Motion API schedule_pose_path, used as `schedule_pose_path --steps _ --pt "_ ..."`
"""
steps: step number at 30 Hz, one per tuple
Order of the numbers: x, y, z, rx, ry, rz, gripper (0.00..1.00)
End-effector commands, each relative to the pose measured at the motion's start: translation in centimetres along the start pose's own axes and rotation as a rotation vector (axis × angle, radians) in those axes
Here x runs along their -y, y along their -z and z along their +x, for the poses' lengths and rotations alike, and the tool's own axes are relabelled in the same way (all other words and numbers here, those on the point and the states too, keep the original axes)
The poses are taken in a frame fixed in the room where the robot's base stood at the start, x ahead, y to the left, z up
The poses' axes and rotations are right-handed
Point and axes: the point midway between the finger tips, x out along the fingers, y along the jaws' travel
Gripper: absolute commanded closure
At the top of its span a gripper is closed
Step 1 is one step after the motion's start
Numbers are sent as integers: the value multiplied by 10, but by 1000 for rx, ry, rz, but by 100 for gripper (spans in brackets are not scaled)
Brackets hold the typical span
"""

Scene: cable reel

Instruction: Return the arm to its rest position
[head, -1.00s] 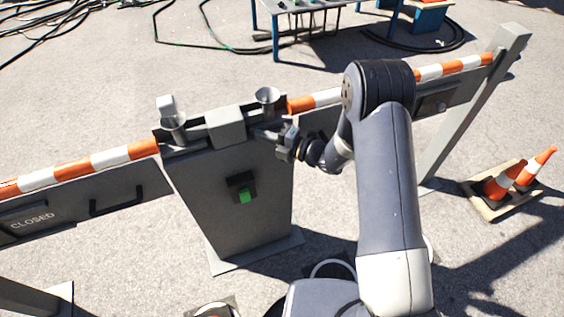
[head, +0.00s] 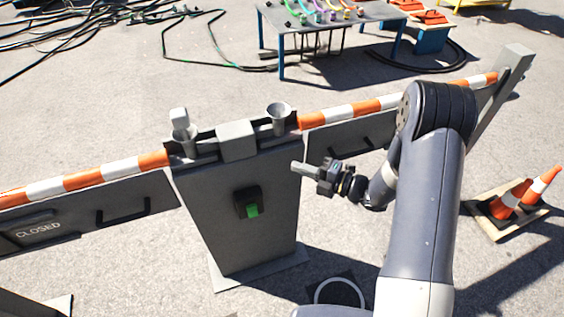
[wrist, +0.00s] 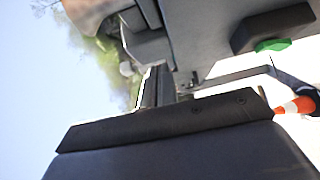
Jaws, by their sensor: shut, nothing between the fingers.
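My gripper (head: 304,168) is in the middle of the head view, at the end of my arm. Its fingers are shut and empty, pointing left, just in front of the right edge of the grey barrier post (head: 240,215). A small gap seems to show between fingertips and post, but contact is hard to judge. The post carries a box with a green button (head: 252,210), which also shows in the wrist view (wrist: 272,45). Two grey funnel-shaped cups (head: 280,112) stand on top of the post, with a grey block between them.
An orange and white barrier bar (head: 90,175) runs across on both sides of the post, with a CLOSED panel (head: 40,230) at left. A table (head: 340,22) with coloured items and loose cables (head: 90,40) lies behind.

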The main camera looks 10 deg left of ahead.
Motion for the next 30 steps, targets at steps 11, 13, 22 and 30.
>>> schedule_pose_path --steps 11,13,22,30 --pt "1 0 -29 0 1 1 100" --pt "1 0 -29 -1 1 1 100" --pt "1 0 -25 -1 1 2 100" --pt "-1 2 10 -6 1 1 100"
